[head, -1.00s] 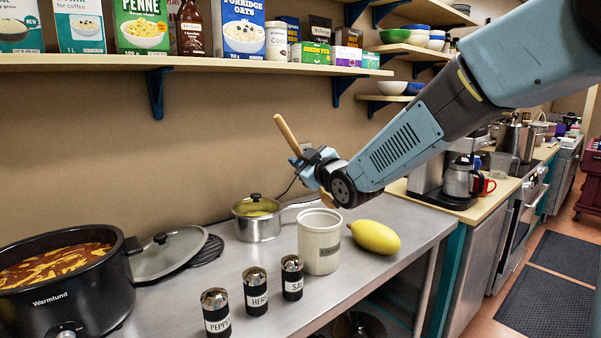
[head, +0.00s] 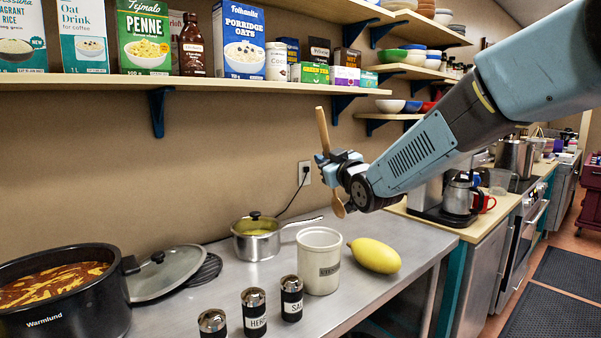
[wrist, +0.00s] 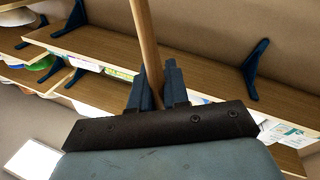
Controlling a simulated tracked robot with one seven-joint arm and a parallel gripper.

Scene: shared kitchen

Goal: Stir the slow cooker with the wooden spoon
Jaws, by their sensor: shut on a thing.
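The black slow cooker (head: 95,318) stands open at the lower left of the head view, with red-brown food and yellow pieces in it. Its glass lid (head: 168,270) leans beside it on the right. My gripper (head: 338,168) is shut on the wooden spoon (head: 323,130) and holds it nearly upright, above and right of the utensil crock (head: 320,255). The spoon's bowl end (head: 338,208) points down, clear of the counter. In the wrist view the spoon's shaft (wrist: 146,45) stands between the blue fingers (wrist: 158,90).
A lidded pot (head: 257,240) stands at the back of the steel counter. A yellow melon-like fruit (head: 375,255) lies right of the crock. Black shakers (head: 253,312) stand at the front, right of the cooker. A loaded shelf (head: 240,83) runs above along the wall.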

